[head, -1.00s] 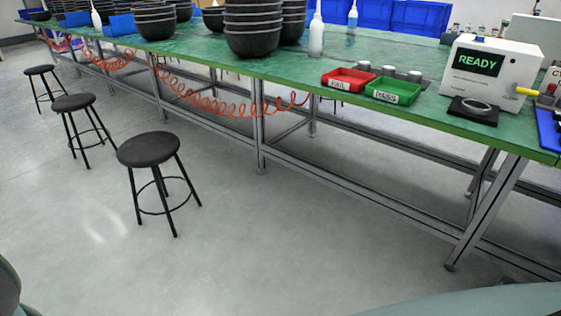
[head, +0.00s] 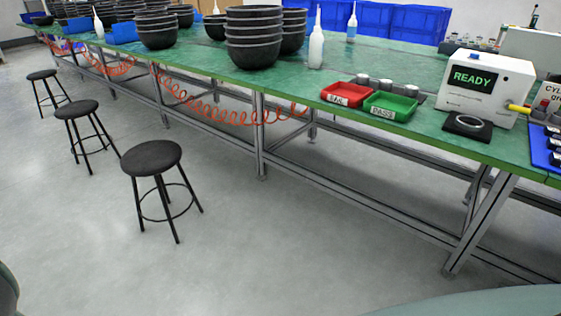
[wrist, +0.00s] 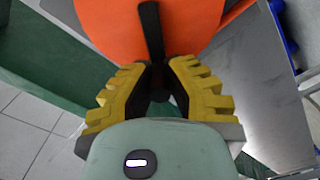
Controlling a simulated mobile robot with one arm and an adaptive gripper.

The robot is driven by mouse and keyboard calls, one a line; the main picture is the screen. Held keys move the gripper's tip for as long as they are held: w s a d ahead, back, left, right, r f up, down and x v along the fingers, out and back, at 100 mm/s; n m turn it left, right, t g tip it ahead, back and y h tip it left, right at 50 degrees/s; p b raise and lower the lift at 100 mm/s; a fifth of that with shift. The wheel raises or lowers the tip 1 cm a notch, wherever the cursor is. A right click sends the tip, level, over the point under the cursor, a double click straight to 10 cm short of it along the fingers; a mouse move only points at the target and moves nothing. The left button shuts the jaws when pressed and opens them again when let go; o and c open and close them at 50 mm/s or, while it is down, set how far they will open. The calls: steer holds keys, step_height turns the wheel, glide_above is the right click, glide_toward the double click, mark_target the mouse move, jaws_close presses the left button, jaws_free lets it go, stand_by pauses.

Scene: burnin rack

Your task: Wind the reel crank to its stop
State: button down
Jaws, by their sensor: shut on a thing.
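In the wrist view, a large orange disc of the reel (wrist: 118,25) fills the top. A black crank arm (wrist: 151,35) runs down across it to a dark handle (wrist: 160,84). My gripper (wrist: 161,70), with ridged yellow fingers, is closed around this handle, one finger on each side. The fingers partly hide the handle. The reel, the crank and my gripper do not show in the head view. The crank's stop cannot be made out.
The head view shows a long green bench (head: 215,82) with stacked black bowls (head: 253,50), a red bin (head: 346,94), a green bin (head: 390,106) and a white READY box (head: 487,85). Black stools (head: 152,158) stand left on the grey floor, which is otherwise open.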

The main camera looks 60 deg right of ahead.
steer(key=shift+w, duration=0.15)
steer(key=c, duration=1.2)
jaws_free()
steer(key=shift+w, duration=0.1)
steer(key=shift+o, duration=1.4)
steer(key=shift+d, duration=0.1)
steer(key=s+d, duration=0.1)
steer(key=d, duration=1)
steer(key=shift+d, duration=0.4)
steer(key=shift+s, duration=0.1)
